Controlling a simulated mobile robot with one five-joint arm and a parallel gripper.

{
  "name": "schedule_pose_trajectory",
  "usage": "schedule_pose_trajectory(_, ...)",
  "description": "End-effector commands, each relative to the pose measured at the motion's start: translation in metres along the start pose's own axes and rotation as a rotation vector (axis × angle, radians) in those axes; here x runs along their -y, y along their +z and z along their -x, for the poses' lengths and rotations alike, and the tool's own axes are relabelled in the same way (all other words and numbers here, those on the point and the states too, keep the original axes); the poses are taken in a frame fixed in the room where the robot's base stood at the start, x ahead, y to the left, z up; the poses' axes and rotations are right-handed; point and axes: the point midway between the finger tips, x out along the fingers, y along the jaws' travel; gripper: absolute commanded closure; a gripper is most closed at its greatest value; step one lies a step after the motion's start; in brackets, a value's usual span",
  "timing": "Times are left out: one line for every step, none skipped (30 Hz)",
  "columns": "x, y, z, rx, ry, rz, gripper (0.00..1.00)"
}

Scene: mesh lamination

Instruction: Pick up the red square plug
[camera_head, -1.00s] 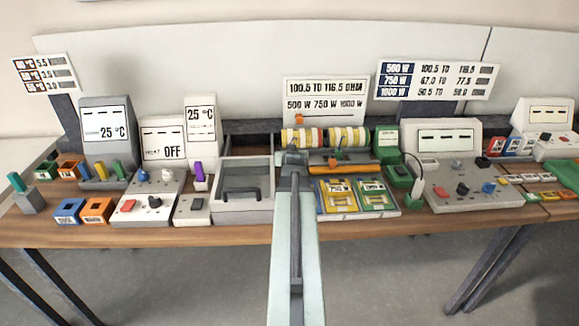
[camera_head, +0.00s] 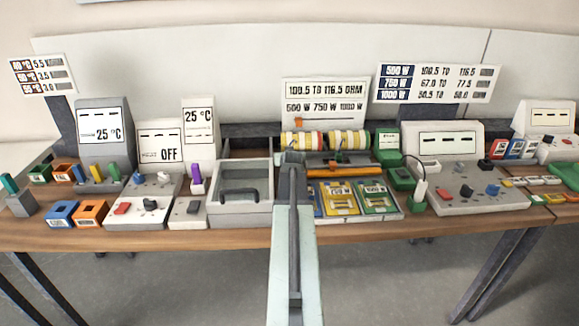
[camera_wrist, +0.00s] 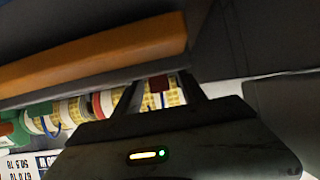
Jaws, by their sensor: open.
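No red square plug can be told for certain. A small red piece (camera_head: 443,194) sits on the grey panel (camera_head: 470,207) at the right, too small to tell if it is square. My arm reaches from the bottom middle to the banded reels, and its end hides what lies behind it in the head view. In the wrist view my gripper (camera_wrist: 160,92) is open, its two dark fingers apart. A dark red patch (camera_wrist: 158,83) shows between the fingertips in front of yellow reel bands; I cannot tell if it is a plug or part of a reel.
Yellow, red and white banded reels (camera_head: 348,140) stand behind an orange bar (camera_head: 345,172). The orange bar also shows close by in the wrist view (camera_wrist: 95,53). A grey tray (camera_head: 240,217) is left of my arm. Red, blue and orange parts crowd the table.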

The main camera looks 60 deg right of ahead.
Motion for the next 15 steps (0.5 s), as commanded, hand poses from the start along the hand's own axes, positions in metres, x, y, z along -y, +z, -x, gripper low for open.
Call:
schedule_pose_trajectory(-0.0001,-0.0005,0.0012,0.000,0.000,0.000,0.52)
schedule_pose_trajectory(-0.0002,-0.0006,0.0013,0.000,0.000,0.000,0.52)
schedule_pose_trajectory(-0.0003,-0.0006,0.0013,0.000,0.000,0.000,0.57)
schedule_pose_trajectory(-0.0004,-0.0006,0.0014,0.000,0.001,0.000,0.66)
schedule_pose_trajectory(-0.0005,-0.0006,0.0014,0.000,0.001,0.000,0.74)
schedule_pose_trajectory(-0.0005,-0.0005,0.0015,0.000,0.001,0.000,0.85)
schedule_pose_trajectory(-0.0006,-0.0005,0.0015,0.000,0.001,0.000,0.94)
schedule_pose_trajectory(-0.0007,-0.0005,0.0015,0.000,0.001,0.000,1.00)
schedule_pose_trajectory(-0.0007,-0.0005,0.0015,0.000,0.001,0.000,1.00)
schedule_pose_trajectory(-0.0008,-0.0005,0.0015,0.000,0.001,0.000,1.00)
schedule_pose_trajectory(-0.0009,-0.0006,0.0015,0.000,0.001,0.000,1.00)
schedule_pose_trajectory(-0.0010,-0.0006,0.0015,0.000,0.001,0.000,1.00)
schedule_pose_trajectory(-0.0010,-0.0006,0.0015,0.000,0.001,0.000,1.00)
schedule_pose_trajectory(-0.0011,-0.0006,0.0015,0.000,0.001,0.000,1.00)
schedule_pose_trajectory(-0.0012,-0.0007,0.0015,0.000,0.001,0.000,1.00)
